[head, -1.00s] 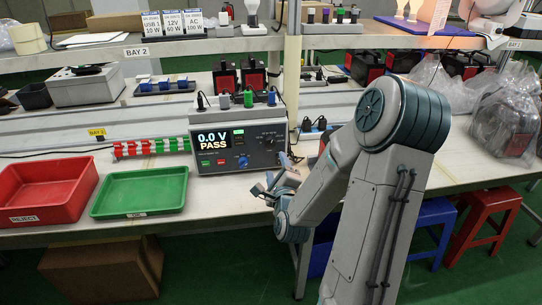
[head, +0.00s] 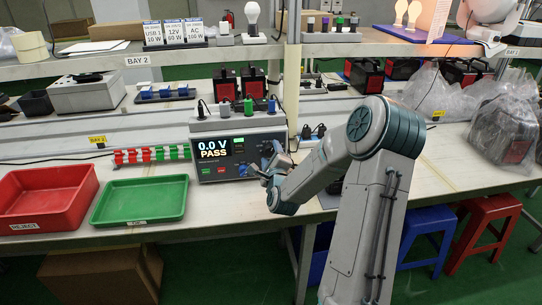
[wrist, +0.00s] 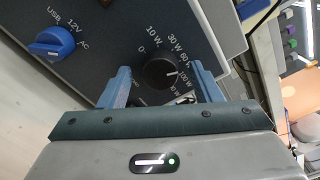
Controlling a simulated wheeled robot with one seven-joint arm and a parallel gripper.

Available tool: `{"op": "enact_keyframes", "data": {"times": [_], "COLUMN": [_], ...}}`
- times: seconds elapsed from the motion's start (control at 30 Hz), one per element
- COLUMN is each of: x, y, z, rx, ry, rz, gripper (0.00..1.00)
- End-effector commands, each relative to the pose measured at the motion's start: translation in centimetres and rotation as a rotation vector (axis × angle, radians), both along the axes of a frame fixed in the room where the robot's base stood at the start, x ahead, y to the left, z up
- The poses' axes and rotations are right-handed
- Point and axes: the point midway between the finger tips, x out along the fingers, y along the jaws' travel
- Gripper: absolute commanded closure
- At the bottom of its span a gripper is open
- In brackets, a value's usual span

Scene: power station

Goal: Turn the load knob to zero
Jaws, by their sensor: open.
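The grey tester (head: 208,183) stands on the bench, its screen reading "0.0 V PASS". In the wrist view the black load knob (wrist: 160,71) is ringed by marks from 0 through 10 W, 30 W and 60 W to 100 W. A pale mark on the knob appears to point toward 100 W. My gripper (wrist: 160,76) is open, with one blue finger on each side of the knob and a gap showing on both sides. In the head view my gripper (head: 268,164) is at the tester's right front and hides the load knob.
A blue selector knob (wrist: 56,43), marked USB, 12V and AC, is left of the load knob. Several plugs stand on the tester's top. A red reject tray (head: 48,225) and a green tray (head: 145,221) sit to the left. A shelf (head: 120,62) runs behind and above.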

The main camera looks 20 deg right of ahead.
Motion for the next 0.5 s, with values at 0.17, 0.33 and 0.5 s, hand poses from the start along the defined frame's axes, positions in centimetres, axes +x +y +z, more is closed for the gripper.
{"op": "enact_keyframes", "data": {"times": [0.17, 0.33, 0.5], "x": [-0.02, -0.03, -0.04], "y": [0.01, 0.02, 0.02], "z": [0.01, 0.0, -0.09], "rx": [0.0, -0.001, -0.02], "ry": [0.0, 0.0, 0.004], "rz": [0.0, 0.0, 0.0], "gripper": [0.75, 0.86, 0.86]}}
